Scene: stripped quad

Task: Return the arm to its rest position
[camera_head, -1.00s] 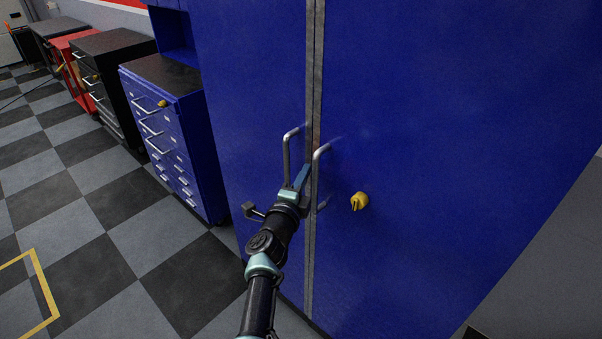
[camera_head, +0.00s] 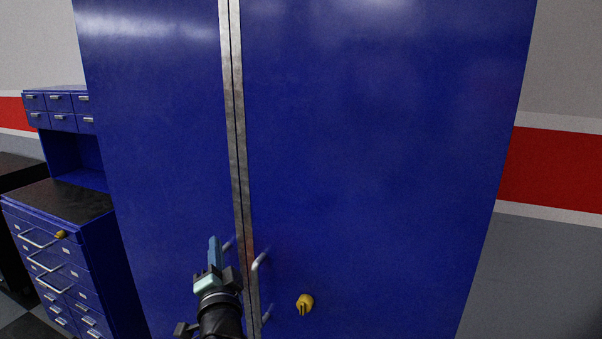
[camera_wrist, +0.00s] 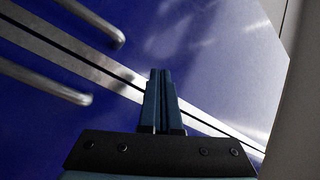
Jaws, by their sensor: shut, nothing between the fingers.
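My gripper (camera_head: 214,243) is in the lower middle of the head view, pointing up, in front of the blue cabinet (camera_head: 370,130). Its blue fingers are together with nothing between them. In the wrist view the shut fingers (camera_wrist: 160,75) lie over the metal seam between the cabinet doors. The gripper is beside the right door handle (camera_head: 259,262) and partly covers the left door handle (camera_head: 228,245). Both handles show at the upper left of the wrist view. The cabinet doors look shut. Most of my arm is below the head view's edge.
A yellow key knob (camera_head: 305,303) sticks out of the right door. A blue drawer unit (camera_head: 75,262) with a dark top stands at the left. A wall with a red stripe (camera_head: 555,180) is at the right. A pale surface (camera_wrist: 298,110) fills the wrist view's right edge.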

